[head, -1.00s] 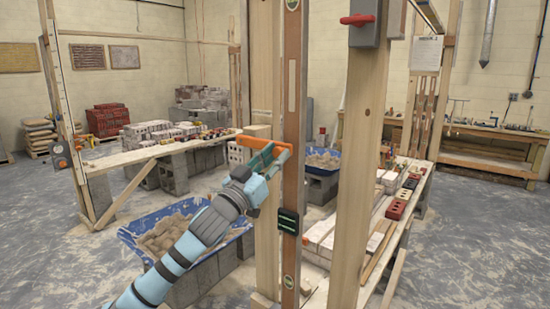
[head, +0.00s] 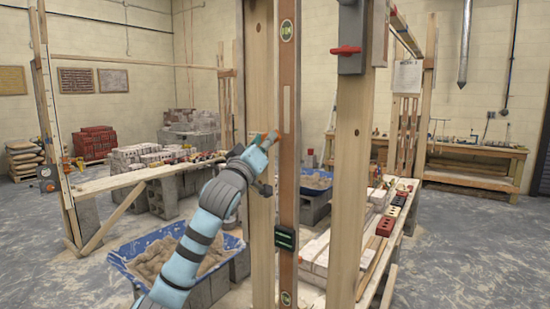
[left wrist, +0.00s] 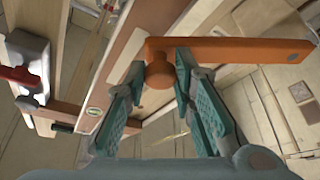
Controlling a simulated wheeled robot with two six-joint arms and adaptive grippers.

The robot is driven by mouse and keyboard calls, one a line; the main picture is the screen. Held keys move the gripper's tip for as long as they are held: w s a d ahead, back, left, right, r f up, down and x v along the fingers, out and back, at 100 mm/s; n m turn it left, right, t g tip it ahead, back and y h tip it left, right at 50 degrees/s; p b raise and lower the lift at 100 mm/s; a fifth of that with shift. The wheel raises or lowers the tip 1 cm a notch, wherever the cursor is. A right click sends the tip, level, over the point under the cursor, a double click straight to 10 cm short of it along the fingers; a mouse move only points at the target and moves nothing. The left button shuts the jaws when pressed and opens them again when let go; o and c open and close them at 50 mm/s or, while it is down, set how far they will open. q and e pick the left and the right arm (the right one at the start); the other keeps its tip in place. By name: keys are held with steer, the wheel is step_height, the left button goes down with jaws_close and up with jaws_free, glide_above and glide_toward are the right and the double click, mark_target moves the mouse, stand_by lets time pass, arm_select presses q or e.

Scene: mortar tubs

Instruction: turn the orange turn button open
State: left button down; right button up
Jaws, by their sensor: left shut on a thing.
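The orange turn button (left wrist: 235,50) shows in the left wrist view as a flat bar reaching right from a round knob (left wrist: 158,72). My left gripper (left wrist: 160,68) has its teal fingers on either side of the knob and is shut on it. In the head view my left gripper (head: 268,138) is at the long brown spirit level (head: 288,80) by the wooden post. There the gripper and arm largely hide the button, so I cannot tell its exact angle to the level. My right gripper is not in view.
A grey switch box (head: 351,25) with a red handle (head: 346,50) is on a second post (head: 350,170) to the right. A dark green device (head: 285,238) is on the level below my gripper. A blue mortar tub (head: 130,262) stands below my left arm.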

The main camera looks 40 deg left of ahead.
arm_select(q)
steer(key=a+r+n+g+p, duration=0.2)
steer(key=a+r+n, duration=0.1)
steer(key=a+n, duration=0.3)
steer(key=s+a+r+n+g+y+p, duration=0.1)
steer(key=a+r+n+g+p, duration=0.1)
steer(key=a+r+n, duration=0.2)
steer(key=shift+s+a+r+n, duration=0.25)
steer(key=shift+a+n, duration=0.8)
steer(key=shift+n, duration=0.35)
steer(key=shift+g+y, duration=0.3)
steer(key=c, duration=1.7)
jaws_free()
steer(key=o, duration=0.3)
steer(key=shift+a, duration=0.1)
steer(key=shift+o, duration=0.3)
steer(key=shift+a+f, duration=0.1)
steer(key=shift+s, duration=0.1)
